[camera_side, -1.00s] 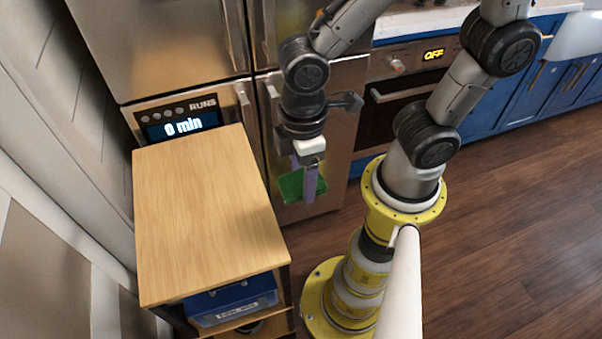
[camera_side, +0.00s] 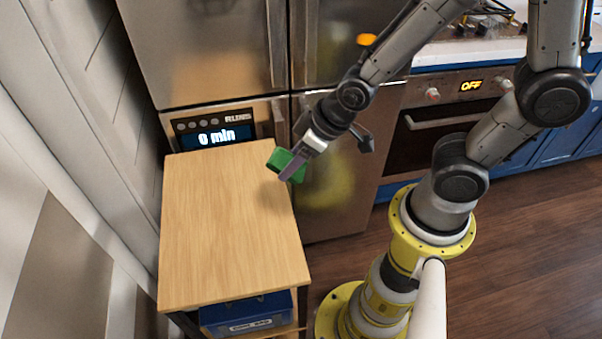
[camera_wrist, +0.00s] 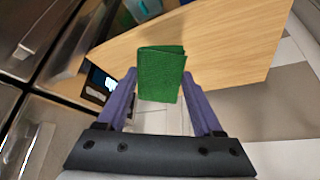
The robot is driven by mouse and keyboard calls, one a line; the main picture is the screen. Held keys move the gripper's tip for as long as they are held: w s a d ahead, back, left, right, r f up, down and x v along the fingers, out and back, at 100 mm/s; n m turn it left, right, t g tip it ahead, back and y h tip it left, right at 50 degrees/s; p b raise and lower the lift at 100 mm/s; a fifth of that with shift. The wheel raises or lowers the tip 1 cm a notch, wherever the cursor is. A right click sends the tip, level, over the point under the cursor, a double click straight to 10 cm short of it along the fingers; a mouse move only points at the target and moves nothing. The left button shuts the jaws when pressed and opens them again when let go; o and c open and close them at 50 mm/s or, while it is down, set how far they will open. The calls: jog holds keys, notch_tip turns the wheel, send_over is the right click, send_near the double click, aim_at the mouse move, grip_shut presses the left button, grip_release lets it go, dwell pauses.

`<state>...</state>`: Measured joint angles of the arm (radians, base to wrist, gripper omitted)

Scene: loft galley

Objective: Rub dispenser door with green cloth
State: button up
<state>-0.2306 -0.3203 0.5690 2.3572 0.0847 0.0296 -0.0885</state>
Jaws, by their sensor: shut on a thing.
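The green cloth (camera_side: 280,158) is held in my gripper (camera_side: 292,169) in the side view, by the right edge of the wooden table top. In the wrist view the folded cloth (camera_wrist: 160,72) sits between the two purple fingers of my gripper (camera_wrist: 160,88), which is shut on it. Which panel is the dispenser door is not clear. A steel front with a dark display panel (camera_side: 213,136) reading "0 min" stands behind the table, to the left of my gripper. The cloth appears clear of the steel fronts.
The wooden table top (camera_side: 225,220) is bare, with a blue bin (camera_side: 245,315) on the shelf below. Tall steel doors (camera_side: 205,55) with vertical handles rise behind it. An oven (camera_side: 435,130) with an "OFF" display is to the right. Open floor lies at the lower right.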

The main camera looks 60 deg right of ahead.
jog(key=w+d+r+m+t+h, duration=0.1)
jog(key=w+d+m+t+h, duration=0.2)
jog(key=d, duration=0.4)
jog(key=m+t+h, duration=0.4)
jog(key=m+h, duration=0.5)
jog(key=h, duration=0.2)
send_near(375, 39)
jog(key=w+a, duration=0.2)
jog(key=a, duration=0.2)
jog(key=shift+x, duration=3.05)
jog(key=shift+x, duration=1)
jog(key=shift+s+d+f, duration=0.1)
jog(key=shift+s+d, duration=0.05)
jog(key=shift+s, duration=0.05)
jog(key=shift+s+d, duration=1.25)
jog(key=shift+s, duration=0.1)
jog(key=shift+w+d, duration=0.1)
